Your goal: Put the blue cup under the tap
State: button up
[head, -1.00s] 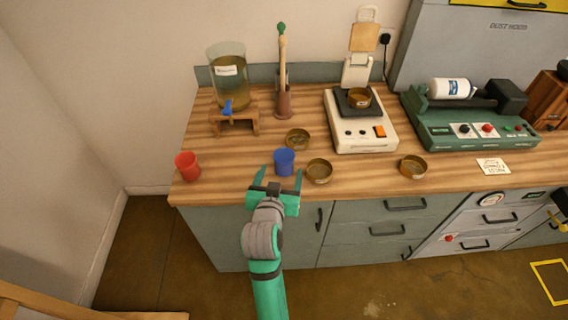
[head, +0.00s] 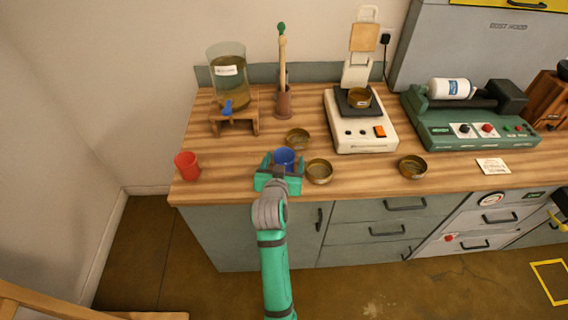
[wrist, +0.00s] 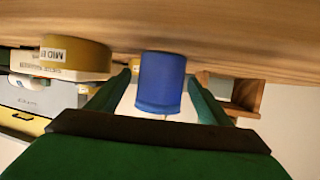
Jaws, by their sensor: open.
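The blue cup (head: 285,157) stands upright on the wooden counter (head: 230,175), near its front edge. My gripper (head: 284,161) is open, with one finger on each side of the cup. In the wrist view the cup (wrist: 160,84) shows between the two open fingers (wrist: 162,92); I cannot tell whether either touches it. The glass container (head: 228,78) with yellowish liquid stands on a wooden stand (head: 236,118) at the back left. Its blue tap (head: 227,107) points forward above the counter.
Brass bowls stand close by, one behind the cup (head: 298,139) and one to its right (head: 319,171). A red cup (head: 187,166) stands at the left front. A scale (head: 362,130) is at the back right. The counter between blue cup and stand is mostly clear.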

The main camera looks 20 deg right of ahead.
jog(key=c, duration=1.2)
jog(key=shift+r, duration=0.1)
